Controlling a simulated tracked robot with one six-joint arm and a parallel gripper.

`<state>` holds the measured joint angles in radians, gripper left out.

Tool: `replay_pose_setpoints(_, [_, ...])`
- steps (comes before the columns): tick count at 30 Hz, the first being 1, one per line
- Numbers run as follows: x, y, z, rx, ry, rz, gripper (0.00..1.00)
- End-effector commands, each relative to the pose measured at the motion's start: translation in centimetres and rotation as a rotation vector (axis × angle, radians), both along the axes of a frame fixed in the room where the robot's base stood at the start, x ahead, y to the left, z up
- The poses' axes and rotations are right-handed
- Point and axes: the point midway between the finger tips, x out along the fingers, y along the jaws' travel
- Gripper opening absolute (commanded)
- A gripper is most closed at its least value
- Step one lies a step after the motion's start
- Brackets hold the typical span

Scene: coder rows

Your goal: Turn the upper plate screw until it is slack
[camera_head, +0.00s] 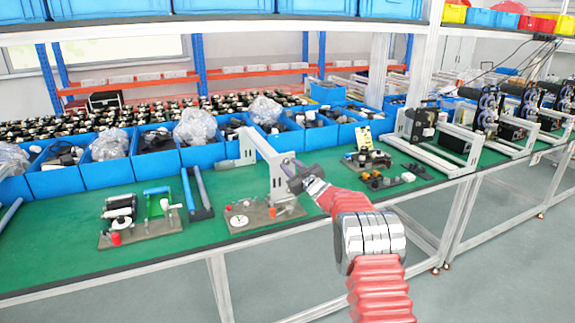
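A fixture stands on the green bench mat, with a pale angled bracket (262,152) and a brown base plate (240,222) carrying a round white dial. My gripper (290,170) is the dark grey end of my red arm. It is at the right side of the bracket, at the bracket's upper-middle height, and overlaps it in the picture. I cannot tell whether it touches the bracket. The fingertips are too small and partly hidden, so their opening does not show. I cannot make out the upper plate screw; it is too small or hidden behind my gripper.
A second fixture with a green frame (150,207) stands at left, beside a blue-and-black stand (197,195). Small parts (385,178) lie at right. Blue bins (105,172) line the back. Bare green mat (60,245) shows at the front left.

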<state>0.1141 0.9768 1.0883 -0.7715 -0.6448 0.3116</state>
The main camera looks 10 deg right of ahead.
Motion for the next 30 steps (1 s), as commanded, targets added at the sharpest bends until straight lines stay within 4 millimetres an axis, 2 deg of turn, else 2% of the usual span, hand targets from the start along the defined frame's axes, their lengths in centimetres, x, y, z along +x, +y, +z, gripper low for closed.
replay_pose_setpoints(30, [-0.03,0.09,-0.02,0.727,0.239,0.0,0.3])
